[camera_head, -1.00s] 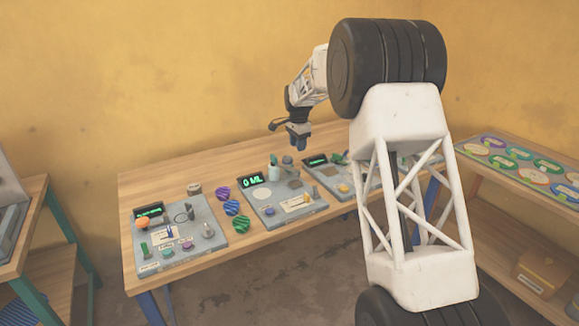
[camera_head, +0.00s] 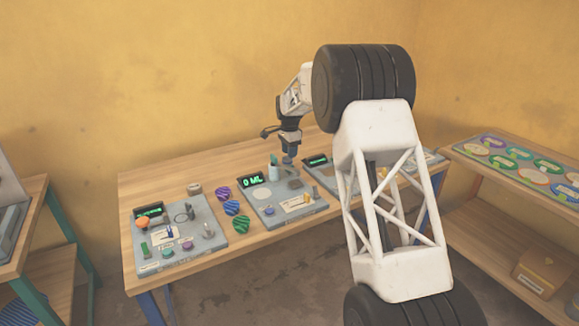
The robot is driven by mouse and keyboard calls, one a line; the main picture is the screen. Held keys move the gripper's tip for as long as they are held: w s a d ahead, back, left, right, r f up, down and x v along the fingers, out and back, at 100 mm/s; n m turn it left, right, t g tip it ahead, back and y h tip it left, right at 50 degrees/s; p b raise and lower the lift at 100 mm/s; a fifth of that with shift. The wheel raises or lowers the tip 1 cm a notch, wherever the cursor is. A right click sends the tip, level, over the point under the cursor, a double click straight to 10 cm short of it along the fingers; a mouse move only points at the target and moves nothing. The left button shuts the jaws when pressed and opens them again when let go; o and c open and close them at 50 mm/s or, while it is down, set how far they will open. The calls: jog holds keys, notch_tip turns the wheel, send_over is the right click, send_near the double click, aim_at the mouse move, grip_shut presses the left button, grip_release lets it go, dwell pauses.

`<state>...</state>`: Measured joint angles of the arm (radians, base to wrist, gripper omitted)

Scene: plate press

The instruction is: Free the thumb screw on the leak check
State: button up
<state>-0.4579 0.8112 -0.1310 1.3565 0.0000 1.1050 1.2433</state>
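Several grey station panels lie on the wooden table (camera_head: 140,197). Their labels are too small for me to tell which is the leak check, and I cannot make out a thumb screw for certain. The middle panel (camera_head: 262,214) has a green "0 ML" display (camera_head: 252,180), a pale round pad, a whitish bottle (camera_head: 274,171) and small knobs. My gripper (camera_head: 289,158) points down over the back right of this panel, just right of the bottle. Its fingers look close together, but their opening is too small to judge. Whether it touches the panel is unclear.
The left panel (camera_head: 212,240) carries an orange knob, a green post and small buttons. Striped discs (camera_head: 231,208) lie between the left and middle panels. Another panel (camera_head: 326,184) is partly behind my arm. A shelf with colored plates (camera_head: 520,165) stands at the right.

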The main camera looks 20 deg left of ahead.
jog(key=shift+f, duration=3.5)
grip_shut()
